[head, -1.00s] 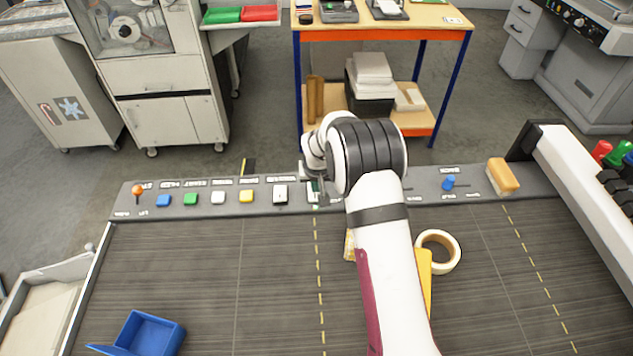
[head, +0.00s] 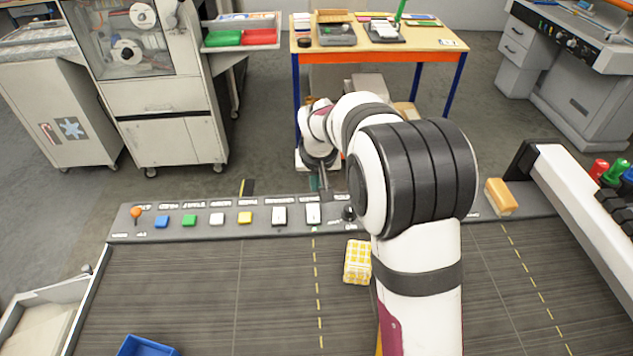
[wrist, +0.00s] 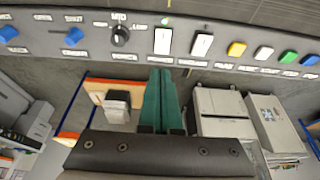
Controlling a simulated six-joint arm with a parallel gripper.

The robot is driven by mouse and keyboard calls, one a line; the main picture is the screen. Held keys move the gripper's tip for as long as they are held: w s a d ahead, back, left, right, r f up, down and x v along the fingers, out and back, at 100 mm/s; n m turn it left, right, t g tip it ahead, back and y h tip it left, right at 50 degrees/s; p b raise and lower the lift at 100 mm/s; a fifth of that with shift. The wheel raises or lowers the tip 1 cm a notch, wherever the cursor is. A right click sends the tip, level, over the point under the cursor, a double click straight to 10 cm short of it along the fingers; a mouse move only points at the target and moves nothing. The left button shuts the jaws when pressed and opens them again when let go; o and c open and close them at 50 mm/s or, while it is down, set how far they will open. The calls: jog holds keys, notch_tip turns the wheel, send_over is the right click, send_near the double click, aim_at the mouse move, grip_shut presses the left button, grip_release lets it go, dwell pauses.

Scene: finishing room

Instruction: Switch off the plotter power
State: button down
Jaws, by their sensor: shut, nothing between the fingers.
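A dark control strip (head: 190,232) runs along the far edge of the bench, with small labels I cannot read well enough to find the plotter's. It carries two white rocker switches, a left one (head: 279,215) and a right one (head: 313,213). In the wrist view they are a nearer-left rocker (wrist: 164,41) and another rocker (wrist: 201,45). I cannot tell which way they are tipped. My gripper (head: 319,183) is just beyond the strip, behind the right rocker. In the wrist view its teal fingers (wrist: 160,72) are shut and empty, apart from the rockers.
A black knob (wrist: 121,36) and blue levers (wrist: 73,37) flank the rockers.

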aim_at(313, 207)
jog(key=x, duration=1.4)
jog(key=shift+w+a+r, duration=0.1)
jog(key=shift+w+a, duration=0.1)
jog(key=shift+w, duration=0.15)
jog(key=shift+w+f, duration=0.15)
jog(key=shift+f, duration=0.1)
jog(key=shift+s, duration=0.85)
